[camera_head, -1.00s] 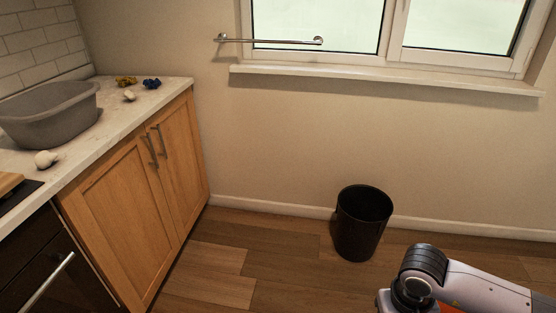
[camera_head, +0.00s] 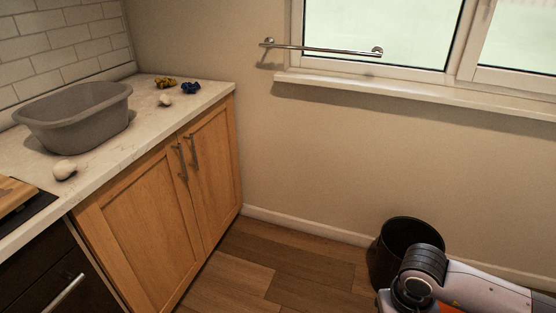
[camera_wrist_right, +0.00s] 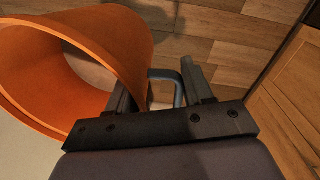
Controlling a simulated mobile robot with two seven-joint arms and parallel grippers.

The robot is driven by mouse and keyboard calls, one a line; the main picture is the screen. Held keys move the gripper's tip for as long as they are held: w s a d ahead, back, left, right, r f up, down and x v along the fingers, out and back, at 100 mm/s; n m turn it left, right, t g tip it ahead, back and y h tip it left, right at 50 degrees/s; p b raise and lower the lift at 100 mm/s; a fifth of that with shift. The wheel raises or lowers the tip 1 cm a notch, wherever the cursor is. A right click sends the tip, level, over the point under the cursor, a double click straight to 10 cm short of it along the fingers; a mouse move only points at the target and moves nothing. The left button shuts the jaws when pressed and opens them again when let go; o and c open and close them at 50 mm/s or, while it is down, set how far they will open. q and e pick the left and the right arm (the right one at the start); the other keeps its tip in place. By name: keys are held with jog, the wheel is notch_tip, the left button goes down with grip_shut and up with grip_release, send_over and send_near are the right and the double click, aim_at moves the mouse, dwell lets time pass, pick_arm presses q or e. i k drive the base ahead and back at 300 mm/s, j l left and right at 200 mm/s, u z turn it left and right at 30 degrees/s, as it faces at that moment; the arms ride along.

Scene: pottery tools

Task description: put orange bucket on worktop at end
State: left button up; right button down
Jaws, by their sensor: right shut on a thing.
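The orange bucket (camera_wrist_right: 125,45) lies tilted at the left of the right wrist view, with its wide open mouth facing left. My right gripper (camera_wrist_right: 172,82) is shut on it, with a grey handle-like bar (camera_wrist_right: 165,78) showing between the fingers; the exact contact is hard to see. In the head view my right arm is at the lower right, and only a sliver of orange (camera_head: 450,309) shows below it. The pale worktop (camera_head: 140,125) runs along the left to an end near the window wall. My left gripper is not in view.
On the worktop stand a grey basin (camera_head: 85,125), a white lump (camera_head: 64,170), a smaller pale lump (camera_head: 165,100), and yellow (camera_head: 165,83) and blue (camera_head: 191,87) items. Its front far corner is clear. A black bin (camera_head: 395,250) stands on the floor beside my arm.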

aim_at(131, 105)
jog(key=i+l+u, duration=0.2)
jog(key=i+u, duration=0.25)
jog(key=i+l+u, duration=0.3)
jog(key=u, duration=0.2)
jog(key=i+l+u, duration=0.25)
jog(key=l+u, duration=0.2)
jog(key=i+l+u, duration=0.2)
jog(key=l+u, duration=0.25)
jog(key=i+l+u, duration=0.1)
jog(key=l+u, duration=0.2)
jog(key=l, duration=0.3)
jog(key=l+u, duration=0.35)
jog(key=l, duration=0.25)
